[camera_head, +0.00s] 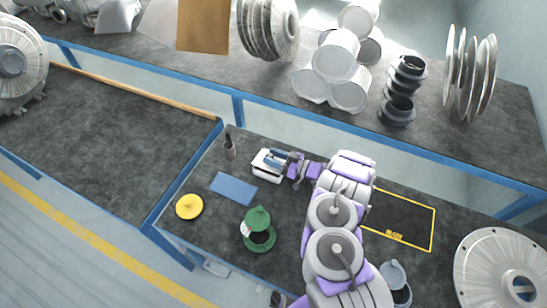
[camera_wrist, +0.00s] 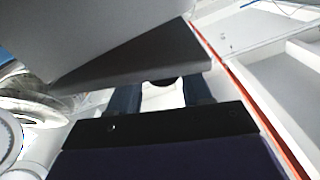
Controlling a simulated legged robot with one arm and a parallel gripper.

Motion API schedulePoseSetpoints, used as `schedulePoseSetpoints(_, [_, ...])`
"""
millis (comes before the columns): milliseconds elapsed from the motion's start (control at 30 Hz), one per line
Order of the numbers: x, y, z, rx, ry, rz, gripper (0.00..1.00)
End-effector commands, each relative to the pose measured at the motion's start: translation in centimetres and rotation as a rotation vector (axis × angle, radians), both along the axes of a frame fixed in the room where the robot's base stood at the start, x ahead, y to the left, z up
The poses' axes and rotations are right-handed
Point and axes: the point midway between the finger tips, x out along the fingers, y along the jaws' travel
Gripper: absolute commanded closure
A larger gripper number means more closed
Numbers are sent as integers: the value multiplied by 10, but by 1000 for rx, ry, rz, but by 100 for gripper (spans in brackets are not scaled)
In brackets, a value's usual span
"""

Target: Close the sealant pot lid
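A grey pot (camera_head: 401,296) stands at the lower right of the near bench in the head view. Its round grey lid (camera_head: 393,272) is tilted up from the rim; this looks like the sealant pot with its lid open. My gripper (camera_head: 274,158) is far from it, up and to the left, over a white box with a blue top (camera_head: 266,170). In the wrist view my gripper (camera_wrist: 162,95) has its dark fingers apart, with a pale surface and a dark round spot showing between them. I cannot tell whether it touches the box.
A green flanged part (camera_head: 259,238), a yellow disc (camera_head: 189,206) and a blue pad (camera_head: 233,188) lie on the near bench. A yellow-framed dark panel (camera_head: 405,215) and a large metal disc (camera_head: 497,268) are to the right.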

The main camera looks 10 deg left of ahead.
Motion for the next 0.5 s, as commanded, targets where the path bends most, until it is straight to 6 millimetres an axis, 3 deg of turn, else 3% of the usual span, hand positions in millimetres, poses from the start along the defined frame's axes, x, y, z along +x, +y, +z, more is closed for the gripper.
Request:
schedulePoseSetpoints(133, [-1, 0, 1, 1, -1, 1, 38])
schedulePoseSetpoints(500, [-1, 0, 9, 4, -3, 0, 38])
